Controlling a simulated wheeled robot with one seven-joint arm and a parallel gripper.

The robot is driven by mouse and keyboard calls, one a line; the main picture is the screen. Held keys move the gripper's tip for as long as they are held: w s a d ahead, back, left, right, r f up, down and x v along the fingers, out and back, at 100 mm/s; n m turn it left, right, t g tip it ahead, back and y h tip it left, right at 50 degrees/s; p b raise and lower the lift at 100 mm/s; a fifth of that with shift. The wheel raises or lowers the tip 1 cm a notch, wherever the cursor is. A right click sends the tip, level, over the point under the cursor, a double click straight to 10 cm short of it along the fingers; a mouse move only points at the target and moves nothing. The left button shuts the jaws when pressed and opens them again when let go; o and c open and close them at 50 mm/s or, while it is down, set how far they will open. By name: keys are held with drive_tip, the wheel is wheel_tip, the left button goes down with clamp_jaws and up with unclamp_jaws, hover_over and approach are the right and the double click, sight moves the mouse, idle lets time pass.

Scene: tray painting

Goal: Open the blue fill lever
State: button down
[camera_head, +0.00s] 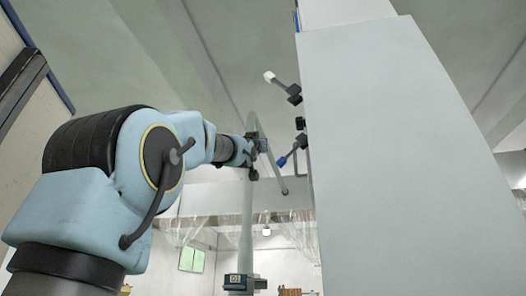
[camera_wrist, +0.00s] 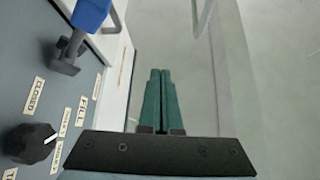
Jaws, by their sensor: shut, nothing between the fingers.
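The blue fill lever shows in the wrist view as a blue handle (camera_wrist: 91,13) on a dark stem, at the upper left, beside the labels CLOSED and FILL. In the head view its blue tip (camera_head: 283,162) angles down and left from the side of the tall grey cabinet. My gripper (camera_wrist: 160,72) is shut and empty, its two green fingers together. It points past the panel, to the right of the lever and apart from it. In the head view my gripper end is left of the lever, and its fingers are too small to make out.
The grey cabinet (camera_head: 390,130) fills the right of the head view. A white-tipped lever (camera_head: 270,77) sticks out above. A black knob (camera_wrist: 30,142) sits on the panel below the fill lever.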

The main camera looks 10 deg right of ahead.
drive_tip(key=s+d+f+b, duration=0.1)
drive_tip(key=s+f+b, duration=0.2)
drive_tip(key=s, duration=0.5)
drive_tip(key=shift+f, duration=0.65)
